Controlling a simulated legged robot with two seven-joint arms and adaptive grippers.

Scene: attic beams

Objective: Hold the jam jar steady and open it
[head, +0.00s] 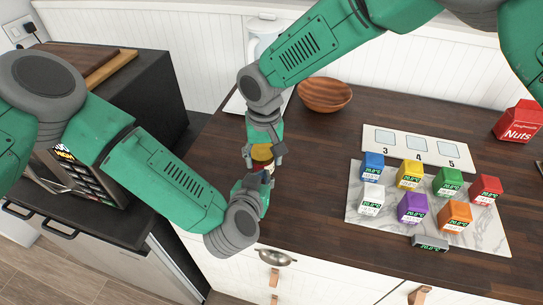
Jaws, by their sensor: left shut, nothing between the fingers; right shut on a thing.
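The jam jar shows a round golden lid (262,153) and a small part of its dark red and white body (268,168), near the left end of the dark wooden counter. My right gripper (264,152) comes down from above, its fingers on both sides of the lid, shut on it. My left gripper (262,178) is just below and in front of the jar, shut with nothing between its fingers. The grippers hide most of the jar, so I cannot tell whether its base rests on the counter.
A wooden bowl (324,94) stands behind the jar. To the right, a marble board (357,212) bears several coloured boxes, with a numbered white panel (400,147) behind it. A red Nuts package (518,121) stands far right. Counter between jar and board is clear.

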